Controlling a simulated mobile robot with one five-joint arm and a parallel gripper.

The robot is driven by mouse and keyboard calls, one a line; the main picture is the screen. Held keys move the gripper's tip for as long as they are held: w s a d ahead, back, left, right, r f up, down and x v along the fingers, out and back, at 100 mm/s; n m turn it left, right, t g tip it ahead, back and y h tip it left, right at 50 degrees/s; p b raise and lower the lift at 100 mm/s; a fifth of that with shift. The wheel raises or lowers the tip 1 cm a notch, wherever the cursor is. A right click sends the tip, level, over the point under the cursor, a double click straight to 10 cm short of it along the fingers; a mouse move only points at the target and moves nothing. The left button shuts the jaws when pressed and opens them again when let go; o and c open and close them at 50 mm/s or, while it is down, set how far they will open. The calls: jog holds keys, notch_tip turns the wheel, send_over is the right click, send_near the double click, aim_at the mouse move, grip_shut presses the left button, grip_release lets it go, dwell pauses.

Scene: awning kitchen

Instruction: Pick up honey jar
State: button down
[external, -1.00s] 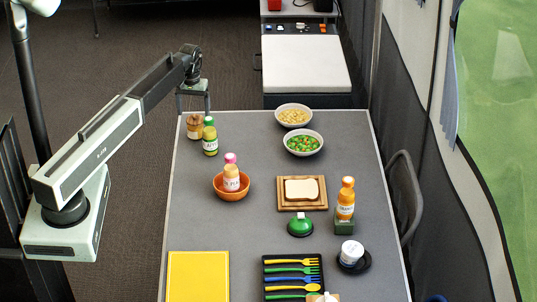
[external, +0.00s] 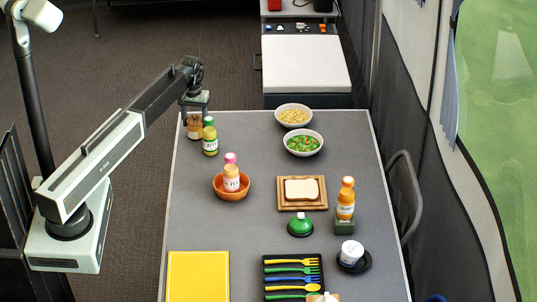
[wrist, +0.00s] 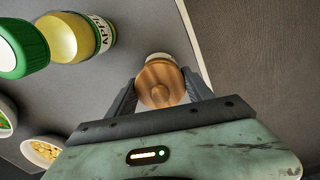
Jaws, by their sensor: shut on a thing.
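The honey jar (external: 195,130) stands at the table's far left corner, with its upper part hidden behind my gripper (external: 195,106) in the external view. In the wrist view, the jar's round wooden lid (wrist: 160,82) with a knob sits between the two dark fingers of my gripper (wrist: 160,92). The fingers are shut on the jar from both sides. The jar looks upright and still at table level.
A green-capped bottle (external: 210,138) stands close beside the jar, also seen in the wrist view (wrist: 85,38). A pasta bowl (external: 293,115) and a vegetable bowl (external: 303,144) stand to the right. The table's left edge (external: 176,165) is close to the jar.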

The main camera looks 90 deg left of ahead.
aim_at(197, 116)
notch_tip(197, 116, up, 4)
jog(key=p, duration=0.4)
jog(key=s+d+r+p, duration=0.1)
jog(key=s+d, duration=0.7)
jog(key=d, duration=0.6)
jog(key=shift+n, duration=0.3)
